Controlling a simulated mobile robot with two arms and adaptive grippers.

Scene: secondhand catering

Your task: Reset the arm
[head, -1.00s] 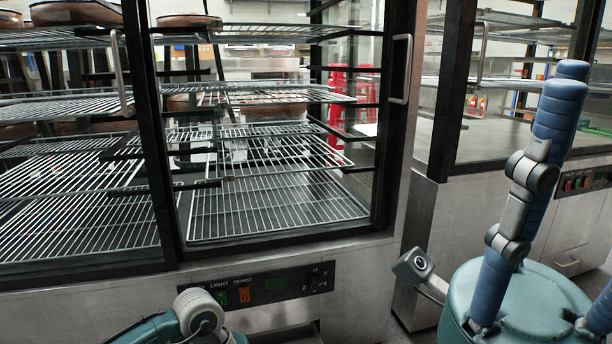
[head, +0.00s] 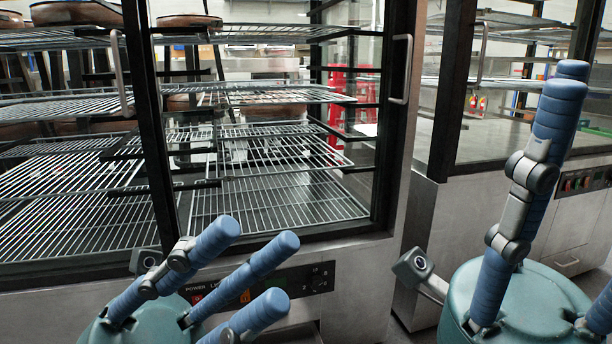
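My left gripper (head: 254,265) is in the lower middle of the head view. Its blue fingers point up and right, spread apart, with nothing between them. It is in front of the display cabinet's control panel (head: 318,279) and covers part of it. My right gripper (head: 584,185) is at the right edge. Its blue fingers point up and stand apart, with no object seen between them. One of its fingers is cut off by the frame edge.
A glass display cabinet with wire shelves (head: 285,205) fills the left and middle, its door handle (head: 403,68) upright at its right. Round brown items (head: 190,21) sit on its top shelves. A second cabinet (head: 435,205) stands at right.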

